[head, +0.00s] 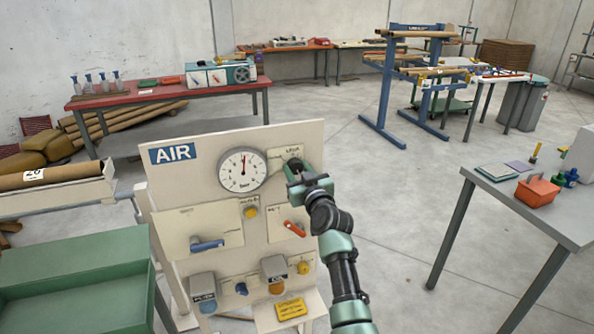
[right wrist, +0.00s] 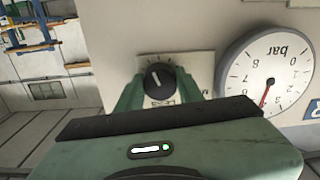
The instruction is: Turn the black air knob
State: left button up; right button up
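The black air knob (right wrist: 160,80) is round, with a white pointer line, on a pale plate with tick marks beside the gauge. My right gripper (right wrist: 161,84) has its two green fingers on either side of the knob, close against its edges, and appears shut on it. In the head view my right gripper (head: 293,169) is at the upper right of the AIR panel (head: 200,190) and mostly hides the knob. The round pressure gauge (head: 243,170) is left of it, its needle near upright. My left gripper is not in view.
Below on the panel are an orange-red lever (head: 294,229), a blue lever (head: 207,245) and several smaller knobs. A green tray (head: 75,300) stands at the left. A grey table (head: 540,215) with an orange bin (head: 537,190) is at the right. The floor between is clear.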

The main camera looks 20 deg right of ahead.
grip_shut()
jog(key=m+p, duration=0.1)
jog(key=m, duration=0.2)
jog(key=shift+r, duration=0.1)
jog(key=m, duration=0.2)
jog(key=shift+m, duration=0.3)
jog(key=o, duration=1.1)
grip_release()
jog(key=shift+s, duration=0.1)
